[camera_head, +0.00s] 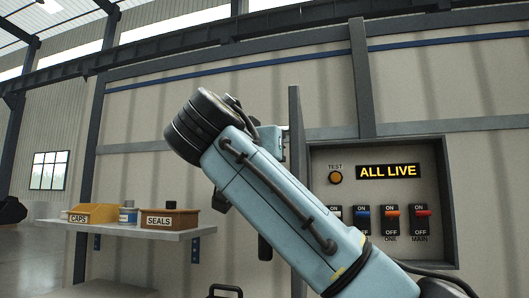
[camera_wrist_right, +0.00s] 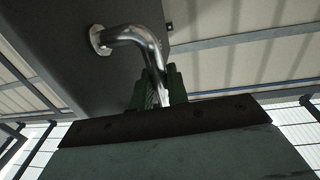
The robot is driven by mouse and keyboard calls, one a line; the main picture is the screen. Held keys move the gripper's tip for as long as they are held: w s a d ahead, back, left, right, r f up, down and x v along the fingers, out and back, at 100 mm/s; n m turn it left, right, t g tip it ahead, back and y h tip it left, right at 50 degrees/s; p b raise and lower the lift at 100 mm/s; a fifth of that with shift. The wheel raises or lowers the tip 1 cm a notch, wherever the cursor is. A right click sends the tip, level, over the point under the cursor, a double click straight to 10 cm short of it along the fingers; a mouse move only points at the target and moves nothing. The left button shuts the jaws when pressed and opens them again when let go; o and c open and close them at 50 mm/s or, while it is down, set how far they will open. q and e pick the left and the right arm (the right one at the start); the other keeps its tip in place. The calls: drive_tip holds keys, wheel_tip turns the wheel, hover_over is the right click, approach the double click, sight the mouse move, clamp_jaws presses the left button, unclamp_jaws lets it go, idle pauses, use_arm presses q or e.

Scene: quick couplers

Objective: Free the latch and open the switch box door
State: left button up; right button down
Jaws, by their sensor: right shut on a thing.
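The switch box (camera_head: 320,155) is on the wall at the right of the head view, its inside showing. Its grey door (camera_head: 294,110) stands open, seen nearly edge-on at the box's left side. In the right wrist view, a bent shiny metal handle (camera_wrist_right: 130,34) stands out from the dark door panel (camera_wrist_right: 60,40). My right gripper (camera_wrist_right: 157,88) is shut on the handle's free leg, between its green fingers. In the head view my right arm hides that grip and part of the door. I cannot make out the latch. My left gripper is not in view.
Inside the box are an orange TEST button (camera_head: 335,177), a lit ALL LIVE sign (camera_head: 388,171) and a row of switches (camera_head: 392,212), partly hidden by my arm. A shelf (camera_head: 125,230) at left holds a yellow CAPS bin (camera_head: 93,212) and a SEALS box (camera_head: 170,219).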

drive_tip(key=shift+d+r, duration=0.1)
drive_tip(key=shift+r, duration=0.1)
drive_tip(key=c, duration=1.7)
unclamp_jaws()
drive_tip(key=shift+o, duration=1.2)
drive_tip(key=shift+w+d+f, duration=0.1)
drive_tip(key=shift+w, duration=0.1)
drive_tip(key=b+v, duration=0.4)
drive_tip(key=v, duration=0.9)
drive_tip(key=shift+s, duration=0.25)
